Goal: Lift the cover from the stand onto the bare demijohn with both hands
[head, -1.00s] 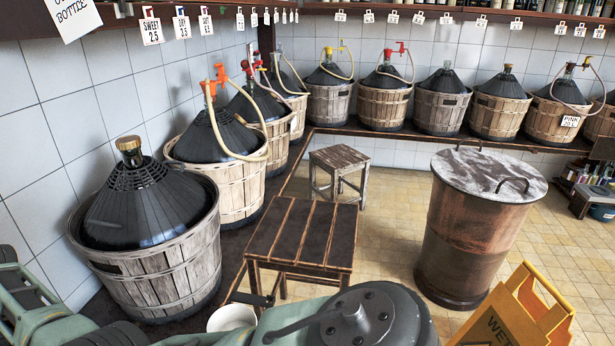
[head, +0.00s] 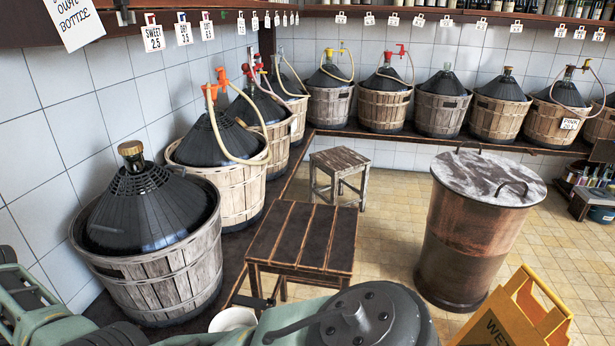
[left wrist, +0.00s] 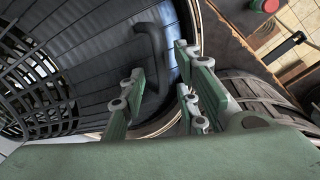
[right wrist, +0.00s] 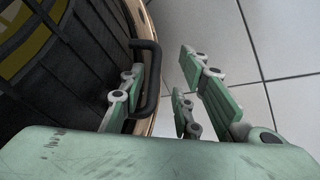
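In the left wrist view a black cover (left wrist: 95,85) shows a smooth slatted side, an openwork lattice and a dark handle (left wrist: 153,58). My left gripper (left wrist: 160,66) has its fingers apart, with the handle between or just beyond them. In the right wrist view my right gripper (right wrist: 162,66) also has its fingers apart. A dark handle (right wrist: 154,72) at the rim stands close to its left finger, beside a dark barred surface (right wrist: 88,55). Neither grip looks closed. Both grippers are outside the head view.
A black-topped demijohn (head: 150,213) with a gold cap sits in a wooden basket (head: 165,285) at near left. Several similar ones line the walls. A slatted table (head: 305,235), small stool (head: 340,160), copper drum (head: 465,240) and yellow sign (head: 520,315) stand on the tiled floor.

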